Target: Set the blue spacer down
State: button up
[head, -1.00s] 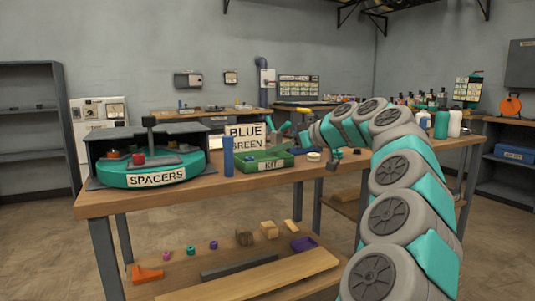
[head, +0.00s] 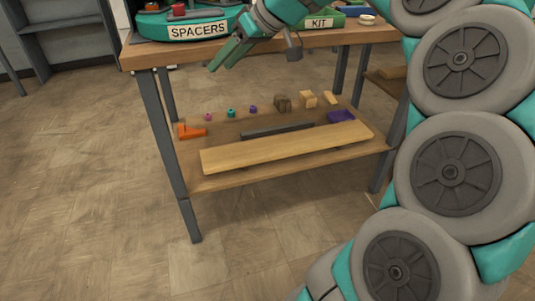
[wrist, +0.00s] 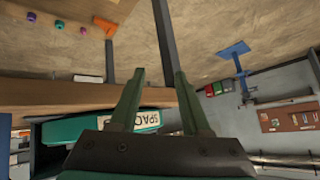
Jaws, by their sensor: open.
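My gripper (head: 221,68) is open and empty in front of the bench's front edge, just below the SPACERS label. In the wrist view its two green fingers (wrist: 160,73) are apart with nothing between them. I cannot make out a blue spacer in either current view. The teal SPACERS turntable (head: 150,28) stands on the bench top with a red piece (head: 179,10) on it. The green KIT tray (head: 340,17) is to its right, partly cut off by the top of the picture.
The lower shelf (head: 225,182) holds small pink (head: 208,117), teal (head: 231,112) and purple (head: 253,109) rings, an orange bracket (head: 190,131), a long board (head: 290,147), wooden blocks (head: 283,102) and a purple tray (head: 341,116). Bench legs (head: 176,150) stand at the corners. The floor at left is clear.

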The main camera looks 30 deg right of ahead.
jog(key=s+a+f+g+h, duration=0.2)
jog(key=s+a+f+g, duration=0.3)
jog(key=s+a+f, duration=0.85)
jog(key=s+d+f+m+g+h, duration=0.1)
jog(key=s+d+f+m+g, duration=0.1)
jog(key=s+f, duration=0.4)
jog(key=s+d+f+m+g+h, duration=0.1)
jog(key=s+f, duration=0.5)
jog(key=s, duration=0.6)
jog(key=shift+s+d+f+m+g+h, duration=0.4)
jog(key=shift+g+h, duration=0.1)
jog(key=shift+h, duration=0.1)
jog(key=shift+w, duration=0.1)
